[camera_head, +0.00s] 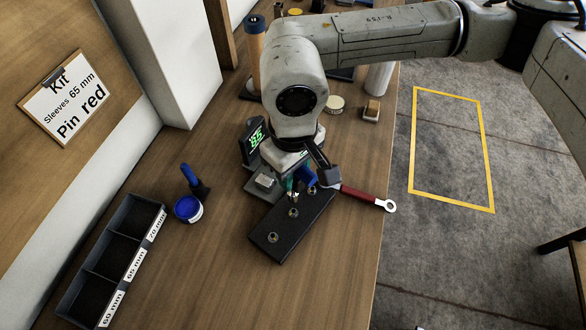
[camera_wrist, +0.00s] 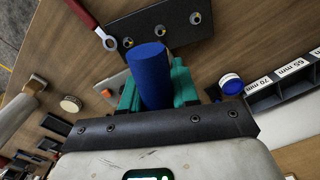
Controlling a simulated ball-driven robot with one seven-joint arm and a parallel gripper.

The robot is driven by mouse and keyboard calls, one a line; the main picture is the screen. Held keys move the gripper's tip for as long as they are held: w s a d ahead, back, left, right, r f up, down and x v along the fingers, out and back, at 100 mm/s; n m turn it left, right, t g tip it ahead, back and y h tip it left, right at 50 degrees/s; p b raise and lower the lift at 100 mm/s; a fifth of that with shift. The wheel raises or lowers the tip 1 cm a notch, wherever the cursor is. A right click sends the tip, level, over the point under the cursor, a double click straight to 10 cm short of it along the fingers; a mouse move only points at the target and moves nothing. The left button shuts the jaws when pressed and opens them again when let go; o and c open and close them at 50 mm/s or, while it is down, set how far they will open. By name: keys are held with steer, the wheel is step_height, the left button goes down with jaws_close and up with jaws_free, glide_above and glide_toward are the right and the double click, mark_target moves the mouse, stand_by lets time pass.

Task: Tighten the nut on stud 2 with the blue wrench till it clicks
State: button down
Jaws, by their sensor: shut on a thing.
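My gripper (camera_wrist: 152,85) has green jaws shut on a blue cylindrical handle (camera_wrist: 150,72), seemingly the blue wrench. In the head view this blue piece (camera_head: 307,176) shows partly below my wrist, close to the far end of a black block (camera_head: 280,242). The block carries a row of three studs with nuts: near (camera_head: 273,237), middle (camera_head: 293,212) and far (camera_head: 311,190). No stud numbers are readable. The handle hides its working end in the wrist view, so I cannot tell whether it touches a nut. The block also shows in the wrist view (camera_wrist: 175,20).
A red-handled wrench (camera_head: 362,197) lies right of the block, reaching the table edge. A compartmented bin (camera_head: 123,246), a blue-topped jar (camera_head: 188,209) and a display reading 65 (camera_head: 256,138) stand left. Bare tabletop lies in front of the block.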

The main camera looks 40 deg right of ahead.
mark_target(293, 191)
steer(key=shift+f+b, duration=0.15)
steer(key=shift+b, duration=0.5)
step_height(293, 191, down, 6)
steer(key=b, duration=0.7)
steer(key=shift+f, duration=0.15)
steer(key=shift+b, duration=0.75)
stand_by(0.6)
steer(key=shift+f+b, duration=0.6)
steer(key=shift+b, duration=0.3)
stand_by(0.4)
stand_by(0.4)
steer(key=shift+f+m+b, duration=0.1)
steer(key=shift+m+b, duration=1.05)
steer(key=shift+m, duration=0.35)
steer(key=shift+m+b, duration=0.35)
steer(key=shift+m, duration=0.45)
